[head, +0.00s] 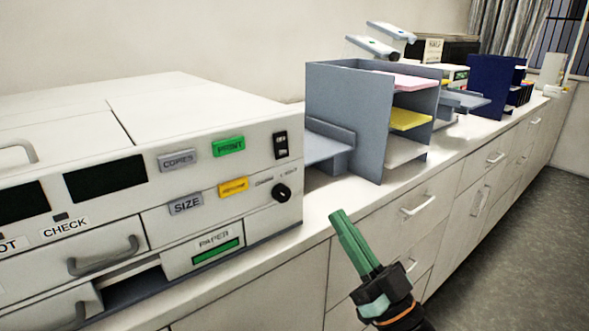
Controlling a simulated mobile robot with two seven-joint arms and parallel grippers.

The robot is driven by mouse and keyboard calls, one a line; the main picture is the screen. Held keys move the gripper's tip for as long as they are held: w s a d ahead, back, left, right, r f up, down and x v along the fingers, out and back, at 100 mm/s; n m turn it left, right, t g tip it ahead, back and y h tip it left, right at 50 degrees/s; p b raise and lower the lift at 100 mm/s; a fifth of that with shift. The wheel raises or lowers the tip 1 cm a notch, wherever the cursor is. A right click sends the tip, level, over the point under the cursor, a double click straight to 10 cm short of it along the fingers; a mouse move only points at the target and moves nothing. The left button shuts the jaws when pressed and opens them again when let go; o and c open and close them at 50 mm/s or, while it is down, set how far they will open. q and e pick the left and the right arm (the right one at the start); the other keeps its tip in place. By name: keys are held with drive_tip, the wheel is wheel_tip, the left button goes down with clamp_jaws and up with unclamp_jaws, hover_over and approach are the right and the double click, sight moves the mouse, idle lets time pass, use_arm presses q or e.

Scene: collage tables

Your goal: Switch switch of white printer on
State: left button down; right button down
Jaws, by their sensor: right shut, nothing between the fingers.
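The white printer (200,117) stands on the counter at the left, with its front panel facing me. A black rocker switch (281,145) sits at the upper right of the panel; I cannot tell which way it is set. A black knob (281,192) is below it. Green PRINT (229,146), grey COPIES, grey SIZE and yellow buttons are left of the switch. My right gripper (340,217) has green fingers, shut and empty. It is in front of the counter edge, below and right of the switch, apart from the printer. My left gripper is not in view.
A grey paper organizer (347,118) with pink, yellow and white sheets stands right of the printer. Further back are a blue file holder (490,86) and other items. Drawers with handles (418,206) line the counter front. The floor at right is clear.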

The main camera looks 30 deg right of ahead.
drive_tip(key=p, duration=0.3)
approach(282, 148)
wheel_tip(282, 148, up, 4)
drive_tip(key=w, duration=0.3)
drive_tip(key=shift+w+a+f, duration=0.1)
drive_tip(key=shift+w+a, duration=0.05)
drive_tip(key=shift+w, duration=0.2)
drive_tip(key=shift+w+f, duration=0.15)
drive_tip(key=shift+w, duration=0.25)
